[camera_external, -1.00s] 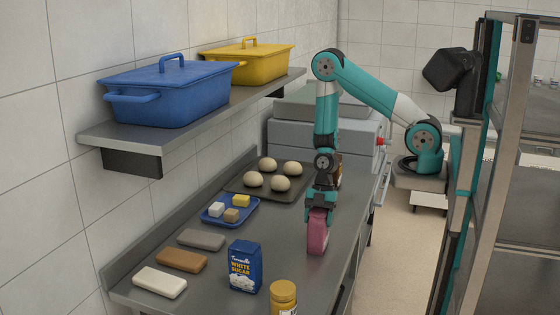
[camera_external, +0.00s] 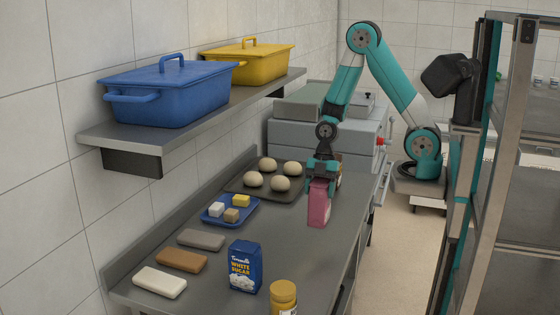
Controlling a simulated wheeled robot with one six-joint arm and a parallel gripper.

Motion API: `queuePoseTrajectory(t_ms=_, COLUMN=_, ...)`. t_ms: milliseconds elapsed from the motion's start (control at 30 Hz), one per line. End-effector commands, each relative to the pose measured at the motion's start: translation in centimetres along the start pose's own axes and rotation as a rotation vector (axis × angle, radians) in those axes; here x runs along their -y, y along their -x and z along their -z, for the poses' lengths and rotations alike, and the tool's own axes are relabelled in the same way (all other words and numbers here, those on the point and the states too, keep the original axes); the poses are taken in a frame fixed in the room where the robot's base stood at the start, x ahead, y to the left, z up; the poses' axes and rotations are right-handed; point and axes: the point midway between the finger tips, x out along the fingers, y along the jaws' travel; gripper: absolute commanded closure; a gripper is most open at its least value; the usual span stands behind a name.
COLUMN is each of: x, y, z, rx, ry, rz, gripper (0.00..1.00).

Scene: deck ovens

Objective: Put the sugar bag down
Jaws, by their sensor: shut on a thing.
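My gripper (camera_external: 320,183) is shut on the top of a pink packet (camera_external: 319,208) and holds it upright over the right part of the counter. Its label cannot be read, and the fingers hide its top. Whether its bottom touches the counter is hard to tell, but it appears to be raised. A blue packet (camera_external: 244,267) labelled "White Sugar" stands upright on the counter nearer the camera, apart from my gripper.
On the counter (camera_external: 300,262) are a tray of dough balls (camera_external: 253,180), a blue tray with small blocks (camera_external: 215,221), several bars (camera_external: 181,260) and a yellow-lidded jar (camera_external: 283,296). A wall shelf (camera_external: 190,127) holds blue and yellow lidded pans. Counter before the pink packet is clear.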

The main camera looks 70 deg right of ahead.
Motion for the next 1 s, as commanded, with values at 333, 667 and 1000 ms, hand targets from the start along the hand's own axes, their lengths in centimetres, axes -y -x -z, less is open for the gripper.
queuePoseTrajectory(t_ms=333, x=-0.1, y=6.5, z=2.7, rx=-0.001, ry=0.003, rz=-0.008, gripper=1.00)
queuePoseTrajectory(t_ms=667, x=-1.5, y=8.4, z=4.2, rx=-0.005, ry=0.003, rz=-0.005, gripper=1.00)
queuePoseTrajectory(t_ms=1000, x=-9.7, y=6.2, z=8.6, rx=-0.015, ry=-0.002, rz=-0.004, gripper=1.00)
